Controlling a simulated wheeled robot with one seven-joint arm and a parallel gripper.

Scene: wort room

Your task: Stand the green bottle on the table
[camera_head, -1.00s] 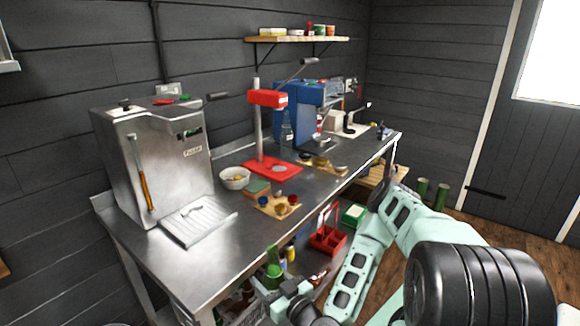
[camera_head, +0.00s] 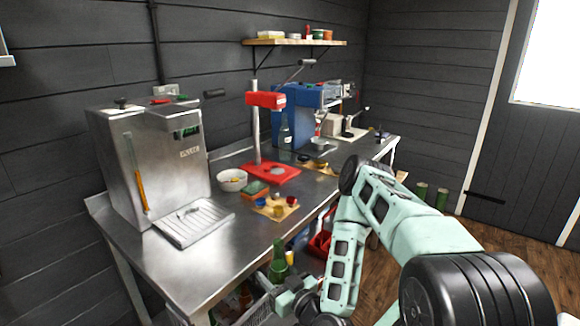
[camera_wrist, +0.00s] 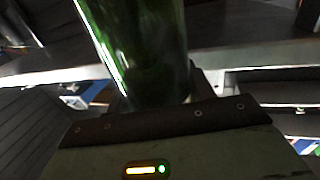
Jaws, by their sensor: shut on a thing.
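The green bottle (camera_head: 279,260) is upright or nearly so in the head view, beside the table's front edge and with its neck around the height of the tabletop. My gripper (camera_head: 284,290) is below and around its lower part, shut on it. In the wrist view the green bottle (camera_wrist: 140,50) rises tilted from between the jaws of my gripper (camera_wrist: 155,108); its base is hidden by the jaws. The steel table (camera_head: 165,262) has a bare stretch at its near front.
A steel machine with a drip tray (camera_head: 195,222) stands at the table's left. A white bowl (camera_head: 232,180), a red stand (camera_head: 270,173) and a small board with cups (camera_head: 275,208) sit mid-table. A crate of bottles (camera_head: 245,305) and a red carrier (camera_head: 318,245) are below.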

